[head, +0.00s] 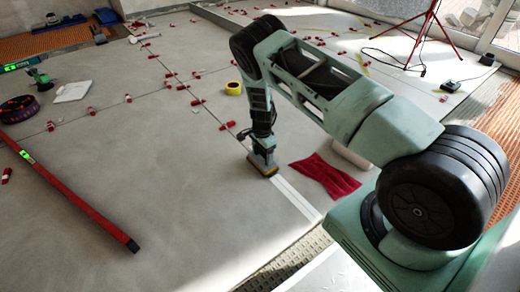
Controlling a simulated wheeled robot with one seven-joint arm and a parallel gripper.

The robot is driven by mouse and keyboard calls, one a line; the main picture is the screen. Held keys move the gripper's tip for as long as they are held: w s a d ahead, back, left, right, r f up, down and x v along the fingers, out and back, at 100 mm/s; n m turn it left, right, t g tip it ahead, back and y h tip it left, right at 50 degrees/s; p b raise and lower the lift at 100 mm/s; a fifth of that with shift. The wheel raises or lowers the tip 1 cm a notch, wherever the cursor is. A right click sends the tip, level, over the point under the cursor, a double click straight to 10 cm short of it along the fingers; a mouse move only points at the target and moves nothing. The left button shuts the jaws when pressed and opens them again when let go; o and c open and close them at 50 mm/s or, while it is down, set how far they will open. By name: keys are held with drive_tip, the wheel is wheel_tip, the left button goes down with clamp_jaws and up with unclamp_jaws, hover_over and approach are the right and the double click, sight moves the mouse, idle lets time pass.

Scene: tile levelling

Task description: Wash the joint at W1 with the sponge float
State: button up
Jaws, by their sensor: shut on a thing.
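The sponge float (264,169), with an orange-brown base, is on the grey tiled floor at the middle of the head view. My gripper (262,151) points down and is shut on the float's top; its fingertips are small and partly hidden. A tile joint (195,95) runs from the upper left down to the float. From the float towards the lower right, a broad pale band (297,199) follows the same line. No W1 label is readable. The float's underside and its contact with the joint are hidden.
Red clips (198,102) dot the joints. A red cloth (326,176) lies right of the float, beside a whitish container (350,154) partly behind my arm. Left-centre floor is clear.

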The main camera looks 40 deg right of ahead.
drive_tip(key=shift+s+r+p, duration=0.1)
drive_tip(key=shift+s+p, duration=0.6)
drive_tip(key=shift+s, duration=0.5)
drive_tip(key=shift+s, duration=0.1)
drive_tip(key=shift+s+p, duration=0.55)
drive_tip(key=shift+s, duration=0.1)
drive_tip(key=shift+d, duration=0.1)
wheel_tip(320, 180, up, 8)
drive_tip(key=p, duration=0.6)
